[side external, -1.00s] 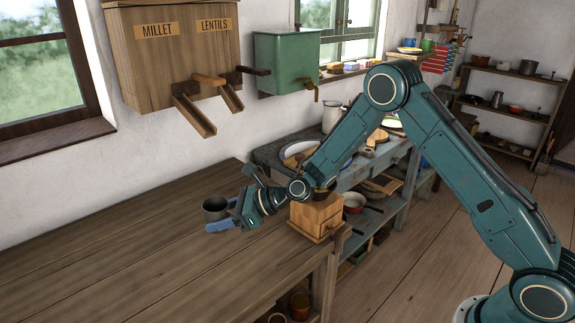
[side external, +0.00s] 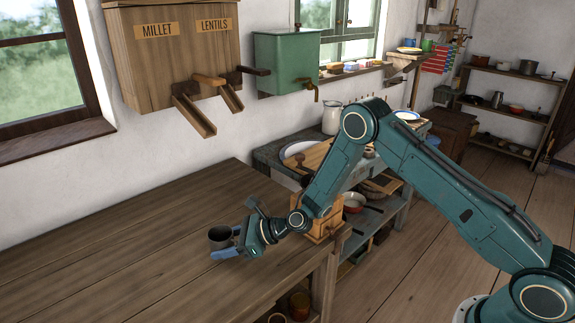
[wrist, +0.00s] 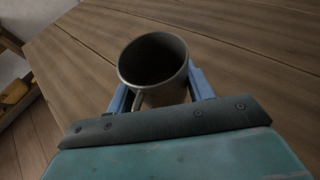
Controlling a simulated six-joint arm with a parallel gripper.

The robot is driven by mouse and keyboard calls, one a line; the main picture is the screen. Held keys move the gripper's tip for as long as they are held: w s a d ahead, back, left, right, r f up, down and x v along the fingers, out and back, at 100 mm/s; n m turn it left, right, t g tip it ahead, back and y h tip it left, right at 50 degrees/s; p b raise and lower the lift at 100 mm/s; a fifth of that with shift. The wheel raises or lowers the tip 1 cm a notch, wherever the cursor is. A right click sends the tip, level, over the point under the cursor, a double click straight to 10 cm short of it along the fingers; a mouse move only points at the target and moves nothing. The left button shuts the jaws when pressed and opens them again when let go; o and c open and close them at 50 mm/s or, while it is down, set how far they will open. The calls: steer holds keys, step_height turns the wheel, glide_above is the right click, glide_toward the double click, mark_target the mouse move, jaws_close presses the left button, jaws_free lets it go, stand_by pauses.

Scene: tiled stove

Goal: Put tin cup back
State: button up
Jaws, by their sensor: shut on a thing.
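The tin cup (side external: 221,236) is a small dark grey metal cup, upright over the wooden table at the lower left of the side view. In the wrist view the tin cup (wrist: 153,62) shows its open, dark mouth, which looks empty, and a handle on its lower left. My gripper (side external: 226,245) is shut on the cup, with one blue finger on each side of it in the wrist view (wrist: 163,95). I cannot tell whether the cup's base touches the table.
The wooden table (side external: 110,240) is bare around the cup. A wooden box-shaped mill (side external: 322,222) stands at its right end, partly behind my arm. The millet and lentils dispenser (side external: 175,50) and a green tank (side external: 285,62) hang on the wall above.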

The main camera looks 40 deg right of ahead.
steer(key=shift+f, duration=1.2)
steer(key=shift+f, duration=0.1)
steer(key=o, duration=1)
steer(key=v, duration=1.2)
